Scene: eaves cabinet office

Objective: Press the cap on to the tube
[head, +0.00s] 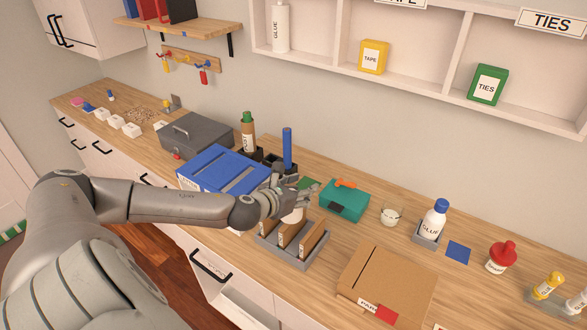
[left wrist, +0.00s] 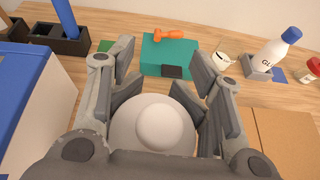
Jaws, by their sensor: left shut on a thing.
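My left gripper (head: 278,200) is shut on a round white thing, which I see from above in the left wrist view (left wrist: 155,125) as a wide disc with a raised round middle. It sits between both fingers; whether it is the cap I cannot tell. A little of it shows below the fingers in the head view (head: 293,215). A brown tube (head: 248,135) with a green top stands upright behind the blue-topped box. A tall blue tube (head: 287,148) stands upright in a black holder (left wrist: 60,40), apart from my gripper. My right gripper is not in view.
A grey rack (head: 278,255) with upright brown pieces stands just below my gripper. The blue-topped box (head: 215,168) is left of it, a teal box (head: 345,205) with an orange-handled tool right. A cardboard box (head: 390,285), glue bottle (head: 435,218) and red-lidded bottle (head: 501,257) stand further right.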

